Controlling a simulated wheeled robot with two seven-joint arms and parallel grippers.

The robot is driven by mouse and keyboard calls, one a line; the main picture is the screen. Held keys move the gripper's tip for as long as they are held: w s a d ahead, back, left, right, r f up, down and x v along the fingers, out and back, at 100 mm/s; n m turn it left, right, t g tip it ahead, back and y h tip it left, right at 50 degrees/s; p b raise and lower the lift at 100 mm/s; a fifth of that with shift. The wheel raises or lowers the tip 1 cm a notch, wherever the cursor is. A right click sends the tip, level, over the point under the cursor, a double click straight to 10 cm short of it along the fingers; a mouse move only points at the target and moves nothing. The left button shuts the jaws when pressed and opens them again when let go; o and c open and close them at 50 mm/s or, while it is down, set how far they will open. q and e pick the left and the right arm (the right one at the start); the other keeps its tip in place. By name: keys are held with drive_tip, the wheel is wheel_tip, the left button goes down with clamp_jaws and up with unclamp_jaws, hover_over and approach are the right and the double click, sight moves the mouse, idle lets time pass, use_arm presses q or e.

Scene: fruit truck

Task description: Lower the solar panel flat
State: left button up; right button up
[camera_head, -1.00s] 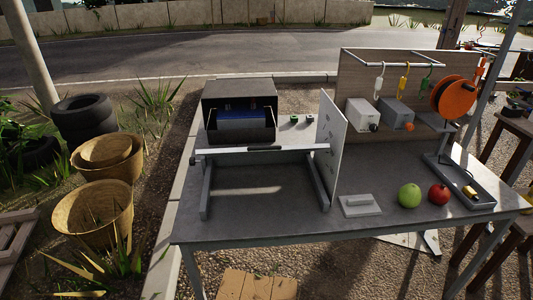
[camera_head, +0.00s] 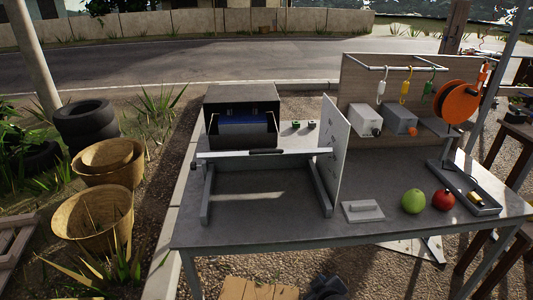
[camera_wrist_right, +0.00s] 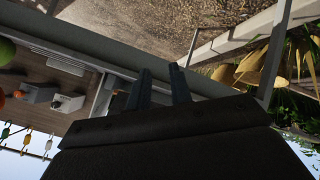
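A grey frame (camera_head: 321,190) stands on the metal table, with two side rails. A pale bar (camera_head: 222,155) with a black handle (camera_head: 266,152) runs across its raised top. This looks like the solar panel's edge, seen nearly edge-on; its face is not clearly visible. My right gripper (camera_head: 328,288) shows as a dark shape at the bottom of the head view, in front of the table and well away from the handle. In the right wrist view, its two fingers (camera_wrist_right: 162,78) are apart with nothing between them. My left gripper is not in view.
A dark box (camera_head: 241,101) with a blue inside stands behind the frame. An upright white board (camera_head: 335,150) stands at its right. A flat plate with a grip (camera_head: 362,211), a green apple (camera_head: 413,201), a red apple (camera_head: 443,199) and an orange reel (camera_head: 458,103) are farther right.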

drive_tip(key=w+a+r+n+t+y, duration=0.1)
drive_tip(key=w+a+r+n+t, duration=0.15)
drive_tip(key=w+r, duration=0.45)
drive_tip(key=w+a+r+n+t+y, duration=0.1)
drive_tip(key=w+a+r+n+t, duration=0.1)
drive_tip(key=w+r+n+t, duration=0.4)
drive_tip(key=n+t+y, duration=0.1)
drive_tip(key=n+y, duration=0.5)
drive_tip(key=n, duration=0.3)
approach(266, 152)
drive_tip(key=w, duration=0.3)
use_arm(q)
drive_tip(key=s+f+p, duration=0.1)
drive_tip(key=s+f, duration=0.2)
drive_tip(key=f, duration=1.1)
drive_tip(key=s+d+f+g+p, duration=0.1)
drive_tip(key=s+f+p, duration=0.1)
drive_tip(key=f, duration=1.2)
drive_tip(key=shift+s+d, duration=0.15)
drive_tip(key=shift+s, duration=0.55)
use_arm(e)
drive_tip(key=shift+m, duration=0.25)
drive_tip(key=x, duration=0.7)
drive_tip(key=shift+w+a+r, duration=0.2)
drive_tip(key=shift+a+r, duration=0.05)
drive_tip(key=shift+a, duration=0.15)
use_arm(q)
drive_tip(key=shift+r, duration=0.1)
use_arm(e)
clamp_jaws()
